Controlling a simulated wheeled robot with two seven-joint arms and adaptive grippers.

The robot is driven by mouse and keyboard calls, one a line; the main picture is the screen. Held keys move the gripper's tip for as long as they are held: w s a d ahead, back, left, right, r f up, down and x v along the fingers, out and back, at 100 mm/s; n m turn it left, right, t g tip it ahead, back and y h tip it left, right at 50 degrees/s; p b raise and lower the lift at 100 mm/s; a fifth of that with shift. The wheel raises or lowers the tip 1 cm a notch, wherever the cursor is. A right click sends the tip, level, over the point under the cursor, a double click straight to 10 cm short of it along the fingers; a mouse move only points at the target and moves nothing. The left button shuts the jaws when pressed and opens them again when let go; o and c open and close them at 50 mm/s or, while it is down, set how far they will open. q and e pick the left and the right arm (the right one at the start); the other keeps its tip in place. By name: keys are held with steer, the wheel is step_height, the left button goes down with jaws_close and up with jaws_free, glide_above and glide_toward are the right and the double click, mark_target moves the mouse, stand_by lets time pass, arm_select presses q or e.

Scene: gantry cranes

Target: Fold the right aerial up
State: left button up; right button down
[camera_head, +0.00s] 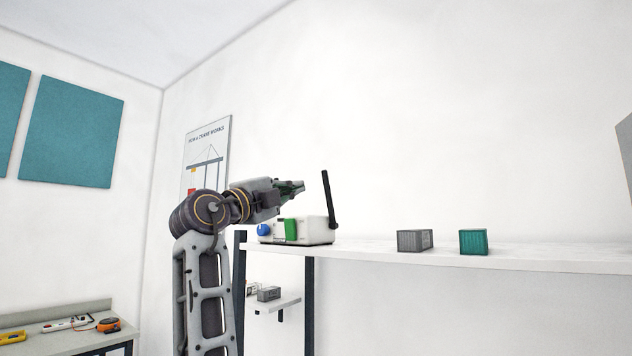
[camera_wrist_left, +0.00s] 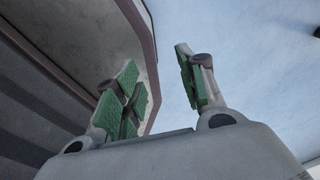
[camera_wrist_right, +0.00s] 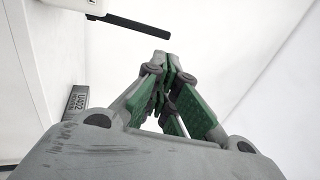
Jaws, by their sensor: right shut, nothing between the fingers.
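A white box-shaped device (camera_head: 312,231) stands on the white shelf, with a green block and a blue round part on its front. One black aerial (camera_head: 328,197) rises from its right end, nearly upright and leaning slightly left at the top. The aerial also shows in the right wrist view (camera_wrist_right: 128,24), beyond my fingertips. No second aerial can be made out. My right gripper (camera_head: 300,186) is shut and empty, above the device and left of the aerial, apart from it. My left gripper (camera_wrist_left: 160,85) shows only in its own wrist view, with its fingers apart and nothing between them.
A grey container (camera_head: 413,241) and a teal container (camera_head: 473,242) stand on the shelf (camera_head: 560,258) right of the device. Another small container (camera_head: 268,293) sits on a lower shelf. A workbench (camera_head: 75,338) with tools is at lower left. Space above the shelf's right side is free.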

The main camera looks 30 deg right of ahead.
steer(key=shift+d, duration=0.1)
steer(key=p, duration=0.4)
glide_toward(323, 177)
steer(key=d+r, duration=0.2)
steer(key=d, duration=0.3)
arm_select(q)
steer(key=shift+s+d+r, duration=0.15)
steer(key=shift+d+r, duration=0.15)
steer(key=shift+r, duration=0.45)
steer(key=shift+s+d+r, duration=0.1)
steer(key=shift+d+r, duration=0.2)
steer(key=shift+r, duration=0.4)
steer(key=shift+s+d+r, duration=0.15)
steer(key=shift+d+r, duration=0.15)
steer(key=shift+r, duration=0.45)
arm_select(e)
steer(key=shift+x, duration=0.9)
steer(key=shift+f, duration=0.1)
